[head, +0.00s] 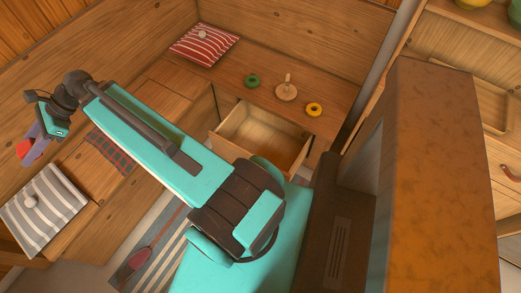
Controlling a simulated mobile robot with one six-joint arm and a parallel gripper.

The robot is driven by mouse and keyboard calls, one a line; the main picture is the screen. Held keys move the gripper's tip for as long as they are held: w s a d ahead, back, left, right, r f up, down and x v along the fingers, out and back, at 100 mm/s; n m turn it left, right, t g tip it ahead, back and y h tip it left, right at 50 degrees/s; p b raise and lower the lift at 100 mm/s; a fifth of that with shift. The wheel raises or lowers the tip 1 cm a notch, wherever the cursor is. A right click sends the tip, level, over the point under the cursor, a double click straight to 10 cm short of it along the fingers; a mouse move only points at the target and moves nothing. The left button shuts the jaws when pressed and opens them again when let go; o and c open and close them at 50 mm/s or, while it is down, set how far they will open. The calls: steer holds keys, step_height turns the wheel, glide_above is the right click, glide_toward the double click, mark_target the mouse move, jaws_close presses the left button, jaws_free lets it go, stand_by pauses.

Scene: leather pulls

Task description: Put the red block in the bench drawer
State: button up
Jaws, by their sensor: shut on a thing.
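The red block (23,148) is at the far left of the head view, between the fingers of my gripper (29,154). My gripper is shut on it and partly covers it. The block is over the left part of the bench, above the grey striped cushion; its height cannot be told. The bench drawer (263,136) is pulled open near the middle of the view, and the inside that shows is empty. My gripper is well to the left of the drawer. My arm crosses the view and passes close to the drawer's left and front.
A red striped cushion (204,45) and a grey striped cushion (44,207) lie on the bench. A shelf cabinet (470,60) stands right.

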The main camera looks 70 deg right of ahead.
steer(key=w+d+f+m+t+h+b, duration=0.1)
steer(key=d+f+m+b, duration=0.1)
steer(key=d+f, duration=0.7)
steer(key=w+d+f+m+t+h+b, duration=0.1)
steer(key=d+f+t+b, duration=0.15)
steer(key=d+f, duration=0.65)
steer(key=s+d+f+m+t+h+b, duration=0.1)
steer(key=s+d+f+b, duration=0.15)
steer(key=d+f, duration=0.4)
steer(key=s+d+f+m+h+b, duration=0.1)
steer(key=s+d+f+m+h, duration=0.15)
steer(key=d, duration=0.75)
steer(key=s+d+f+m+t+b, duration=0.1)
steer(key=s+d+f+b, duration=0.15)
steer(key=d+f, duration=0.4)
steer(key=m+h+b, duration=0.6)
steer(key=h, duration=0.2)
glide_above(249, 140)
step_height(249, 140, down, 36)
steer(key=shift+w+a+f+g, duration=0.1)
steer(key=shift+a+f+g, duration=0.05)
steer(key=shift+a+g, duration=0.1)
steer(key=shift+f, duration=0.1)
steer(key=shift+f, duration=3)
